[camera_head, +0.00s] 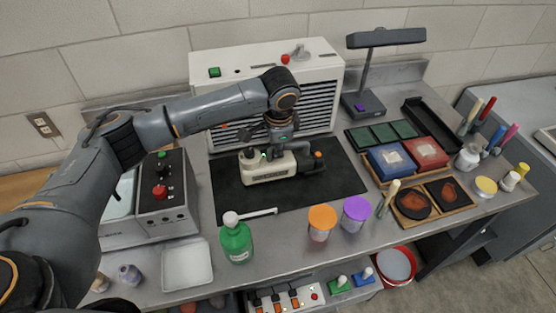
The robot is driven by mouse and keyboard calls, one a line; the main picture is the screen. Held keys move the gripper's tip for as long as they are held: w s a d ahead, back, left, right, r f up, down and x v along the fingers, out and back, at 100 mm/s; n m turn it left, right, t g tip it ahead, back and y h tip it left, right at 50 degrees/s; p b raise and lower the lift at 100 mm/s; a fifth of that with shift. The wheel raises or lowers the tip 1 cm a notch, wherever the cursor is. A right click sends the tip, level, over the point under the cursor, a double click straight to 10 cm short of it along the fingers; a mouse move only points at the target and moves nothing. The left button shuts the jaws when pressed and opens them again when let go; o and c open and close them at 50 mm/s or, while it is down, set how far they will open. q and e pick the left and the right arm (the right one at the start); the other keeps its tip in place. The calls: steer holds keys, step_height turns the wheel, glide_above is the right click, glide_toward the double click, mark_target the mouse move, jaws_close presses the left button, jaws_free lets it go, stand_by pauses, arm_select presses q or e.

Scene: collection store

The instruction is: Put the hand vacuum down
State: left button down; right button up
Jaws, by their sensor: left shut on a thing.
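The hand vacuum (268,173) is a cream-coloured device with a dark and orange end at its right. It lies level on or just above the black mat (340,180) in the middle of the bench; I cannot tell whether it touches the mat. My left gripper (279,152) comes down over it from above and is shut on it. The arm hides part of the white vented machine behind. My right gripper is not in view.
The white vented box (325,75) stands behind the mat. A green bottle (236,240), an orange-lidded jar (321,222) and a purple-lidded jar (355,213) stand in front. A control box (165,205) is at left; trays and a lamp (364,104) are at right.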

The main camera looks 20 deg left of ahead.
mark_target(277, 159)
arm_select(q)
steer(key=x, duration=0.2)
steer(key=p+x, duration=0.1)
steer(key=x, duration=0.1)
steer(key=shift+s+d+f, duration=0.15)
steer(key=shift+s+d, duration=0.05)
steer(key=shift+s, duration=0.1)
steer(key=c, duration=1.4)
jaws_free()
steer(key=shift+o, duration=0.2)
steer(key=shift+s, duration=0.1)
steer(key=b+v, duration=0.2)
steer(key=v, duration=1)
steer(key=shift+d, duration=0.1)
